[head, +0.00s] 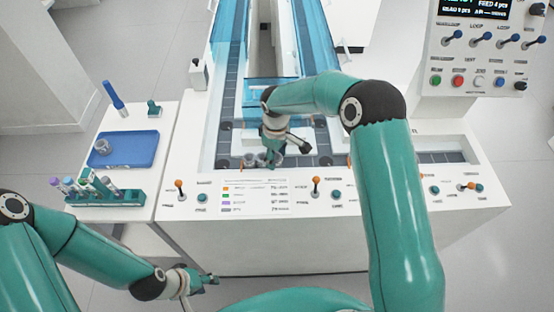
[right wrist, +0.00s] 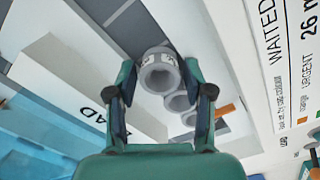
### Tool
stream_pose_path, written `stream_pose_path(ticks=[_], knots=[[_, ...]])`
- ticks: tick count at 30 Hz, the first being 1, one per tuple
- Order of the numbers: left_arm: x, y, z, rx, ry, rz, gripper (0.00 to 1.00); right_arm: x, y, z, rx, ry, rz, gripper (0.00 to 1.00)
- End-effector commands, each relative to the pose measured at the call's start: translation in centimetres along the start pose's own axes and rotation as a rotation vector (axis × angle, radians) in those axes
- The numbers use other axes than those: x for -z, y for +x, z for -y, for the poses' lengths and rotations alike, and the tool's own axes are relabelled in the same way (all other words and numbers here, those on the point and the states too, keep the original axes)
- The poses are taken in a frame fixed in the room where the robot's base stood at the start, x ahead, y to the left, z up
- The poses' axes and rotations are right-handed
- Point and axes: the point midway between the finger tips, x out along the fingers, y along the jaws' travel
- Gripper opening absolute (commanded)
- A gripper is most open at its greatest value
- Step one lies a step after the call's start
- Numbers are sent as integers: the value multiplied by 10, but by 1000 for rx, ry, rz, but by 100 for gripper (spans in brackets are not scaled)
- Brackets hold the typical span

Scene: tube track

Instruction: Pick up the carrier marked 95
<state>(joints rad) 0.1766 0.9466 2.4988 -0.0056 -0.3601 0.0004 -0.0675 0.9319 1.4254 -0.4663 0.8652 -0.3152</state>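A grey ring-shaped carrier (right wrist: 161,74) sits between the fingers of my right gripper (right wrist: 160,66) in the right wrist view. It has a pale label with dark marks on its side, too small to read as 95. Two more grey carriers, the nearer one (right wrist: 178,101) and one beyond (right wrist: 189,118), stand in a row behind it. The right fingers are apart on either side of the first carrier, with slim gaps. In the head view my right gripper (head: 268,154) is low over the track's front lane and partly hides the carriers. My left gripper (head: 204,281) hangs before the side table, away from the carriers.
A blue tray (head: 124,149) with a grey ring and a rack (head: 105,193) of capped tubes stand on the left side table. The track has blue clear covers (head: 312,45) behind. A front panel carries orange-tipped levers (head: 315,184). A control box (head: 480,50) stands at right.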

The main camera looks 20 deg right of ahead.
Motion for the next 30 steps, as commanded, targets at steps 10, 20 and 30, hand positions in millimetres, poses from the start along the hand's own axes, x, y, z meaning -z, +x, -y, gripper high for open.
stream_pose_path(ticks=[10, 20, 30], knots=[[0, 0, 0, 0, 0, 0, 40, 0, -1, 0, 0, 0, -1, 21], [0, 1, 0, 0, 0, 0, 40, 1, -11, 0, -1, 0, -2, 21], [0, 5, 2, 0, 0, 0, 40, 1, -66, -1, -3, 1, -6, 21]])
